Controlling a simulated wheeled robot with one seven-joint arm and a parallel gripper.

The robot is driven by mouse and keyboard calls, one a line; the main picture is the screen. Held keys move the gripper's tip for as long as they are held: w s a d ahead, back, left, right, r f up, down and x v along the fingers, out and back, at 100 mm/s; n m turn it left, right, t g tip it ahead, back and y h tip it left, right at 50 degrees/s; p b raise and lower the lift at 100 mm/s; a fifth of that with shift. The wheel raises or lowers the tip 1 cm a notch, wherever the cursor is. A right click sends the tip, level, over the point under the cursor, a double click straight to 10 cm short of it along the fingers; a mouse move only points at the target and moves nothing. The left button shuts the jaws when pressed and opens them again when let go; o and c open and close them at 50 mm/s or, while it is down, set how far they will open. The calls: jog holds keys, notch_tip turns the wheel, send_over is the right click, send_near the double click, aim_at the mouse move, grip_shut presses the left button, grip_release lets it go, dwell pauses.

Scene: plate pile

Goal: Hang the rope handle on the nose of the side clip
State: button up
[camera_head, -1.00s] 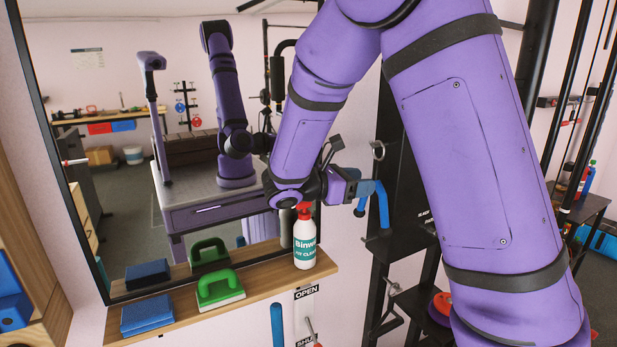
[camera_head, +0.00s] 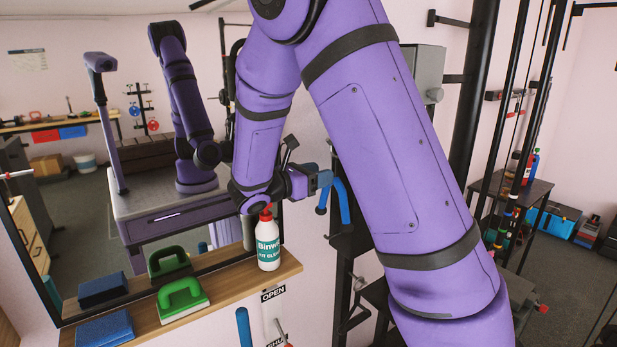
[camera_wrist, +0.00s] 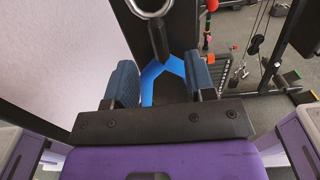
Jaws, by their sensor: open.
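The blue rope handle (camera_head: 341,197) shows at the front of my gripper (camera_head: 322,180), its two ends hanging down. In the wrist view the rope handle (camera_wrist: 163,72) is a forked blue piece seen between the two dark blue finger pads of my gripper (camera_wrist: 162,82). The fingers are apart, and I cannot tell whether the rope touches either pad. A metal ring (camera_wrist: 151,14) shows at the top of the wrist view, beyond the fingers. I cannot make out the nose of the side clip, nor what bears the rope. My upper arm hides part of the black post.
A white spray bottle (camera_head: 268,246) with a red top stands on the wooden shelf (camera_head: 226,289), just below my wrist. A green-handled block (camera_head: 182,299) and a blue pad (camera_head: 105,330) lie on it too. A mirror is behind. Dark rack posts (camera_head: 470,110) stand to the right.

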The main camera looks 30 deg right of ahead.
aim_at(335, 174)
jog(key=shift+d, duration=2.75)
grip_shut()
